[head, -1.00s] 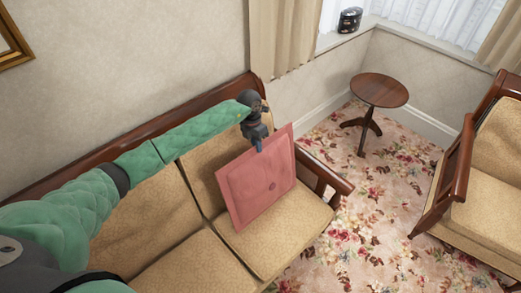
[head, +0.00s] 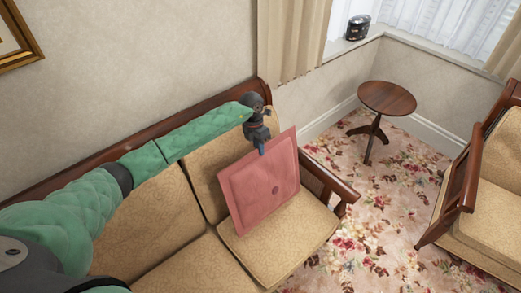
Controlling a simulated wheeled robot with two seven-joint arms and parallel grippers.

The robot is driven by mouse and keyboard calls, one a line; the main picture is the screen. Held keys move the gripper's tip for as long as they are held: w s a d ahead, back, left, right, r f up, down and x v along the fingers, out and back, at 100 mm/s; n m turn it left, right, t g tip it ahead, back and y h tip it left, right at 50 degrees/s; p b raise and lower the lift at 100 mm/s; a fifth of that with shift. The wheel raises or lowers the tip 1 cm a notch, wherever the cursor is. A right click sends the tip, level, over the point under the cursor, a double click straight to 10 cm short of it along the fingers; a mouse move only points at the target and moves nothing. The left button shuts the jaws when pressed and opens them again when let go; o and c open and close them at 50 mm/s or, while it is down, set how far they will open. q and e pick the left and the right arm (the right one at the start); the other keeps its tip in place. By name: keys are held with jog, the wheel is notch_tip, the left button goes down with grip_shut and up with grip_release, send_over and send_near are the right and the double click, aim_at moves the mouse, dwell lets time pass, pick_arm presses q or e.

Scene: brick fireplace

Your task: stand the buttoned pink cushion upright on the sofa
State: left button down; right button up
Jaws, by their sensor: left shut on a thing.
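The pink cushion (head: 262,187) with a button in its middle stands tilted on the sofa's (head: 278,233) far-right seat, its lower edge at the seat. My left gripper (head: 261,148) is shut on the cushion's top edge. My left arm reaches in from the left along the sofa's backrest. The cushion hides part of the backrest and of the wooden armrest behind it. My right gripper is not in view.
The wooden armrest (head: 326,186) is close to the right of the cushion. A round wooden side table (head: 387,98) stands beyond it on the flowered carpet (head: 380,205). An armchair (head: 490,205) is at the far right. The front of the sofa seat is clear.

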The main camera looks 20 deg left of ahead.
pick_arm(q)
jog(key=shift+w+a+f+b, duration=0.15)
jog(key=shift+w+a+b, duration=0.45)
jog(key=shift+a, duration=0.25)
jog(key=shift+w+a+f+b, duration=0.15)
jog(key=shift+w+a+b, duration=0.4)
jog(key=shift+a, duration=0.3)
jog(key=c, duration=1.4)
grip_release()
jog(key=s+d+p+v, duration=0.1)
jog(key=d+p+v, duration=0.1)
jog(key=v, duration=0.7)
jog(key=shift+a+r+p, duration=0.2)
jog(key=shift+r+p, duration=0.3)
jog(key=shift+r, duration=0.1)
jog(key=shift+s, duration=0.1)
